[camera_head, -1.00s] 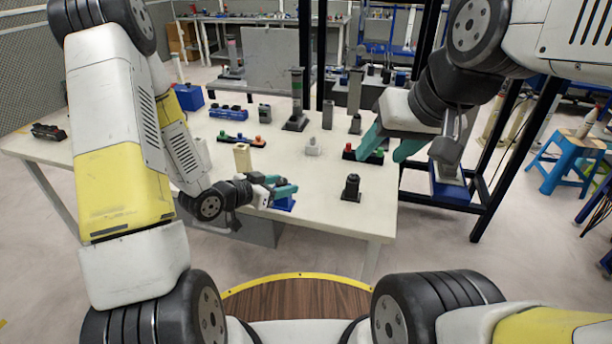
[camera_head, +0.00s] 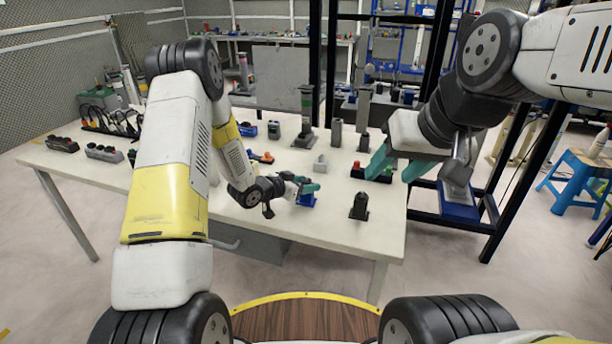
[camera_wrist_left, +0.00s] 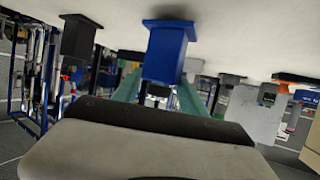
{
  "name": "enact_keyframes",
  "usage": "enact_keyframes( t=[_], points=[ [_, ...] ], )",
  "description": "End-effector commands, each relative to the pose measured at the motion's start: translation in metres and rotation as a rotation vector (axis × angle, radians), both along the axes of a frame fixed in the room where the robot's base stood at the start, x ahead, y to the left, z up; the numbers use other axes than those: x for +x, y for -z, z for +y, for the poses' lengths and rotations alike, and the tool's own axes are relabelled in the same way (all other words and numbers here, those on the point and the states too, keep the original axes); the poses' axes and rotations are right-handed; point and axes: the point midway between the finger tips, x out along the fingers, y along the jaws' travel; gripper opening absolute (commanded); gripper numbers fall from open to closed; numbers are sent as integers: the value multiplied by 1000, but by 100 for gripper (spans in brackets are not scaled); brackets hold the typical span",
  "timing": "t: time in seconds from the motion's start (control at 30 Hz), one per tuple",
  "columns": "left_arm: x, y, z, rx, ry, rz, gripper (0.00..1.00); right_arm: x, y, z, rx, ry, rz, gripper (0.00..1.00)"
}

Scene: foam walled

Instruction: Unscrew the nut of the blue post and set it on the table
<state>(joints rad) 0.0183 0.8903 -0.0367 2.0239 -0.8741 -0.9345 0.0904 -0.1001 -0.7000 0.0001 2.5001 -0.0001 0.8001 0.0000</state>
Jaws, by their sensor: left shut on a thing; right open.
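The blue post (camera_head: 307,200) stands upright near the front edge of the table (camera_head: 232,222). In the left wrist view, which is upside down, the blue post (camera_wrist_left: 167,50) shows as a square blue body on a flat blue base. My left gripper (camera_head: 304,187) is at the top of the post, its teal fingers on either side. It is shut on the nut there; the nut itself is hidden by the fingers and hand. My right gripper (camera_head: 398,168) is open and empty, above the right part of the table.
A black post (camera_head: 359,206) stands right of the blue post. A small light grey post (camera_head: 320,164) is behind it, and a tall grey post (camera_head: 308,115) further back. A dark block with red and green caps (camera_head: 371,171) lies under my right gripper. The table's front right has free room.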

Motion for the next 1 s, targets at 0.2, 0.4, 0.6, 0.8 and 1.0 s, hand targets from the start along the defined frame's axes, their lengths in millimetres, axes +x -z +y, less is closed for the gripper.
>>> enact_keyframes(
  t=[0.2, 0.4, 0.6, 0.8, 1.0],
  points=[
    [1, 6, 0, -1, -1, -3, 0, 0, 0, 0, 0, 0, 0, 51],
    [0, 10, 0, -2, -1, -2, 0, 0, 0, 0, 0, 0, 0, 51],
    [0, 10, 0, 0, -1, -2, 72, 0, 0, 0, 0, 0, 0, 51],
    [0, 9, 0, 0, -1, -2, 72, 0, 0, 0, 0, 0, 0, 51],
    [-7, 2, 9, 0, -3, -2, 72, 0, 0, 0, 0, 0, 0, 51]
  ],
)
